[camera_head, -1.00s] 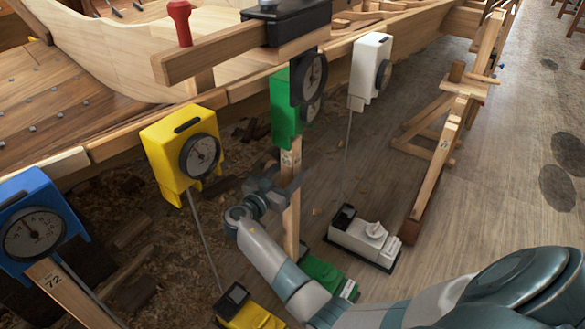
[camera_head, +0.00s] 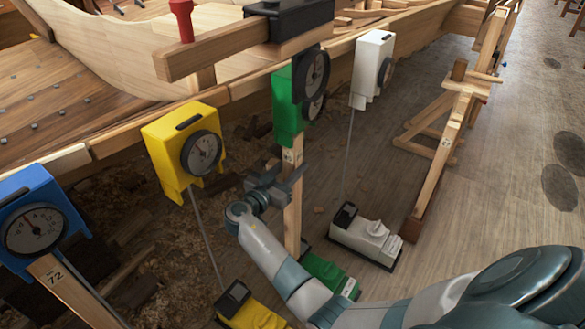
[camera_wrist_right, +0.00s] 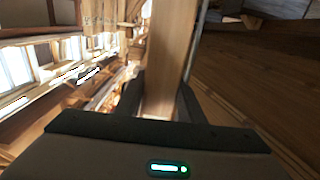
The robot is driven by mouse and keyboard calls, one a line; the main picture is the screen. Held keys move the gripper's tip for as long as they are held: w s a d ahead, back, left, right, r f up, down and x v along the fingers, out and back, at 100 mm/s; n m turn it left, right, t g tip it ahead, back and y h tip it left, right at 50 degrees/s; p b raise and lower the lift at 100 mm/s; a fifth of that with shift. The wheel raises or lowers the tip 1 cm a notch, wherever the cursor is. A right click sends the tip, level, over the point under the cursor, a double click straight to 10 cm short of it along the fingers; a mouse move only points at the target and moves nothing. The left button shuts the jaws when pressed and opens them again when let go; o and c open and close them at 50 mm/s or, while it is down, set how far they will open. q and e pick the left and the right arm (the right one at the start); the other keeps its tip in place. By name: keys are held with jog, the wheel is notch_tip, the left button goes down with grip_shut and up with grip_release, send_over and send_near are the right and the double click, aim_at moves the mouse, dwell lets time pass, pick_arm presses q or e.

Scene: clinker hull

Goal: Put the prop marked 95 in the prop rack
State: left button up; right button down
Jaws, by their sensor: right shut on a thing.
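My right gripper (camera_head: 285,182) is shut on a pale upright wooden prop (camera_head: 292,208), about midway along its length. The prop stands below the green gauge (camera_head: 288,115), and its top end is close under or behind that gauge. A small dark mark shows near its top, too small to read for certain. In the right wrist view the prop (camera_wrist_right: 168,60) runs up between the two dark fingers. Another prop, marked 72 (camera_head: 75,290), leans at the lower left under the blue gauge (camera_head: 38,225). I cannot pick out the prop rack for certain. My left gripper is out of view.
The wooden hull (camera_head: 110,55) spans the upper left. A yellow gauge (camera_head: 185,150) and a white gauge (camera_head: 371,65) hang along its edge, with rods to bases below. A white base (camera_head: 365,235) stands right of the prop. A wooden trestle (camera_head: 445,125) is further right, beside open floor.

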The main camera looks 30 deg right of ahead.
jog(key=shift+r, duration=0.25)
dwell(0.3)
jog(key=shift+s, duration=0.1)
jog(key=s+d+p, duration=0.1)
jog(key=s+d, duration=0.2)
jog(key=s, duration=0.4)
jog(key=shift+p, duration=0.4)
dwell(1.2)
jog(key=shift+s, duration=0.1)
jog(key=shift+r, duration=0.1)
notch_tip(320, 180, up, 6)
jog(key=p, duration=0.2)
jog(key=shift+r+p, duration=0.15)
jog(key=shift+p, duration=0.15)
dwell(0.9)
jog(key=shift+d, duration=0.1)
dwell(0.3)
